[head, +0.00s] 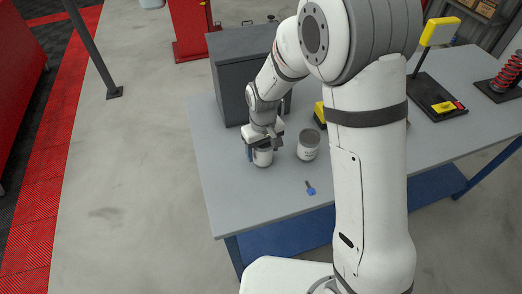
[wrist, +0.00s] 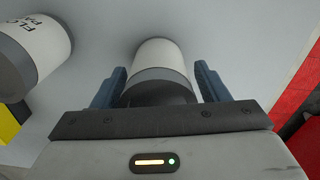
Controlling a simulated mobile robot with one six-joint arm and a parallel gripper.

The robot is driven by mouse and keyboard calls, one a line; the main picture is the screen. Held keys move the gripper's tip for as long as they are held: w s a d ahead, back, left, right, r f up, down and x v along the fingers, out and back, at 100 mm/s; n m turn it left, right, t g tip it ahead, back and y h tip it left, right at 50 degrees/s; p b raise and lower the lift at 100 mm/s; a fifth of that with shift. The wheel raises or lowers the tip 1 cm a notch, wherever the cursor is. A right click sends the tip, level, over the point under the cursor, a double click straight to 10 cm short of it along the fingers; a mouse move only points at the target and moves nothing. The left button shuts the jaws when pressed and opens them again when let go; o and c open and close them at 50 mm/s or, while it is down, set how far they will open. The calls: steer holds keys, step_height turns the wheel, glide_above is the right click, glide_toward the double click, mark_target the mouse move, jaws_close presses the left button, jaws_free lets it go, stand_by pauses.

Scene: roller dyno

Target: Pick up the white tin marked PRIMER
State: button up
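A white tin with a grey band and dark top (head: 263,159) stands on the grey workbench, under my gripper (head: 264,146). In the wrist view the tin (wrist: 160,58) is between the two blue fingers of my gripper (wrist: 161,85). The fingers are apart, with a thin gap showing on each side of the tin, so it does not look clamped. No marking is readable on this tin, so I cannot confirm PRIMER. A second white tin (head: 308,147) stands close to its right; in the wrist view this tin (wrist: 32,45) shows part of a label, "FLO" and "PA".
A dark grey cabinet (head: 231,75) stands on the workbench (head: 222,190) behind the tins. A yellow item (head: 319,113) is behind the second tin. A small blue-handled item (head: 310,188) lies in front. The bench's front left is clear.

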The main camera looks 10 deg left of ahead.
steer(key=c, duration=0.9)
steer(key=shift+r, duration=0.15)
